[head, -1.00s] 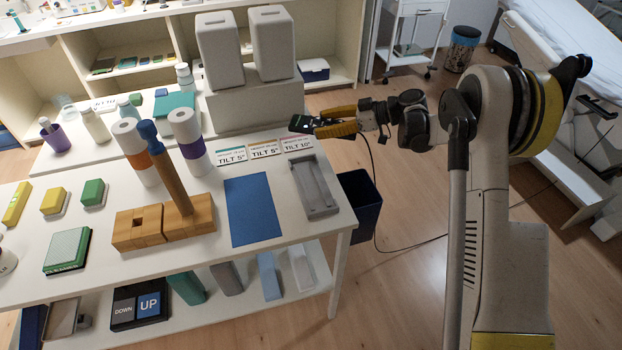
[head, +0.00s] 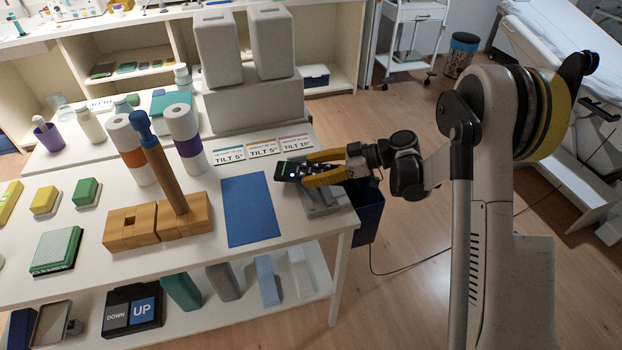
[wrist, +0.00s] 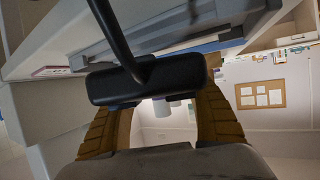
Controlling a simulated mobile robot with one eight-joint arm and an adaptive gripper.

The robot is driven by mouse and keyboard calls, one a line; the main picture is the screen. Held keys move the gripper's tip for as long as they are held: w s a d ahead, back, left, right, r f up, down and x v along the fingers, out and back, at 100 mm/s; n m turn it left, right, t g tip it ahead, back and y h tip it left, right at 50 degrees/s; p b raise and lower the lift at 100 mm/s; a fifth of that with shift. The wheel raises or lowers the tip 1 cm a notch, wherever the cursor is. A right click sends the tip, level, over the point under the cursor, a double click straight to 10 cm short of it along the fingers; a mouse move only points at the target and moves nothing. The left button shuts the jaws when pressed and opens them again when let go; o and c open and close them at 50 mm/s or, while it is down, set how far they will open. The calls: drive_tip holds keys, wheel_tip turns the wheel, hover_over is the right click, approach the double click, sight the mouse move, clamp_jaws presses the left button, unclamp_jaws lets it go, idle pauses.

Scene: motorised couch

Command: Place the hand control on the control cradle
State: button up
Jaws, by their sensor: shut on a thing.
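My gripper (head: 318,174) is shut on the dark hand control (head: 287,171), which reaches out past the yellow fingertips in the head view. In the wrist view the hand control (wrist: 148,80) lies crosswise between the two yellow fingers (wrist: 160,88), with its black cable running off to the top. The grey control cradle (head: 320,203) is on the right end of the white table. The hand control and gripper are over its far part and hide much of it. A grey tray edge, likely the cradle (wrist: 180,22), shows beyond the control. Whether they touch cannot be told.
A blue mat (head: 250,210) lies left of the cradle. Tilt cards (head: 262,148) stand behind it. A wooden block with an upright post (head: 165,175) is further left. A dark bin (head: 368,212) stands beside the table's right edge.

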wheel_tip(320, 180, down, 2)
drive_tip(key=shift+f+b, duration=0.2)
drive_tip(key=shift+b, duration=0.15)
drive_tip(key=shift+r, duration=0.15)
drive_tip(key=o, duration=1.3)
